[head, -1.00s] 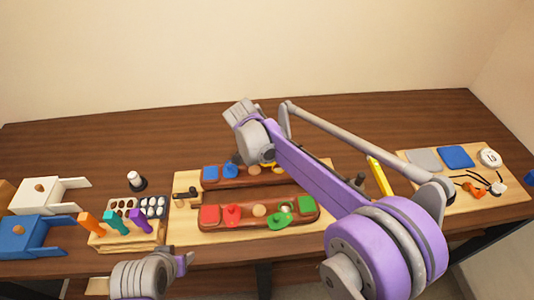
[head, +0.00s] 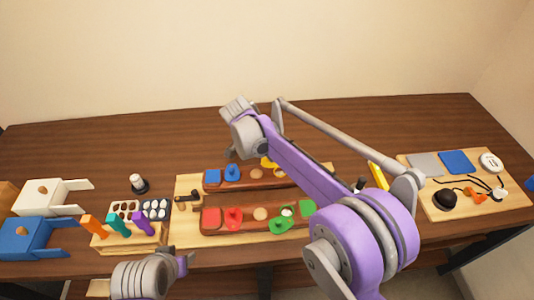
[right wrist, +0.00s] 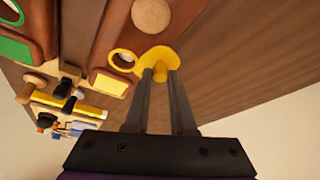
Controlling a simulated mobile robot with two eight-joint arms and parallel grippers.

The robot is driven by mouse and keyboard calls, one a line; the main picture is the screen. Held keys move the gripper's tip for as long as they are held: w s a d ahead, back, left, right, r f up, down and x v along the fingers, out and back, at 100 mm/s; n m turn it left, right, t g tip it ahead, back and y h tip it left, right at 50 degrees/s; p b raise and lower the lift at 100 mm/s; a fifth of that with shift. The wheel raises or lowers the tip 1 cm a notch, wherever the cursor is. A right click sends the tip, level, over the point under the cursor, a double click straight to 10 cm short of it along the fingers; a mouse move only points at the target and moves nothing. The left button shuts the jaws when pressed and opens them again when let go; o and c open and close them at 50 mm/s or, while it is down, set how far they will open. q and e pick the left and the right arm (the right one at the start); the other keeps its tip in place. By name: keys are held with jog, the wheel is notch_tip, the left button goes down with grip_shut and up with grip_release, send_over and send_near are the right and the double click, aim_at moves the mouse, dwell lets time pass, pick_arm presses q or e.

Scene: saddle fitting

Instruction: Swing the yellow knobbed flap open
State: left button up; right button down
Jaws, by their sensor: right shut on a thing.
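The yellow flap (right wrist: 160,57) shows close up in the right wrist view, beside a yellow-rimmed round hole (right wrist: 122,60) that looks uncovered. My right gripper (right wrist: 160,75) is shut on the flap's knob, which sits between the two dark fingertips. In the head view a little of the yellow flap (head: 267,163) shows on the rear dark wooden rail; my right arm hides the rest and the right fingertips. My left gripper (head: 182,263) is low at the front left, away from the rails; its jaw opening is too small to tell.
The front rail carries a red flap (head: 233,217) and a green flap (head: 281,224); a blue flap (head: 231,173) is on the rear rail. A tool block (head: 125,238) stands left. A board with pads (head: 425,165) lies right. The table behind is clear.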

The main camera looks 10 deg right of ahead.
jog(key=c, duration=0.8)
grip_release()
jog(key=shift+o, duration=0.2)
jog(key=v, duration=1.1)
jog(key=shift+d, duration=0.15)
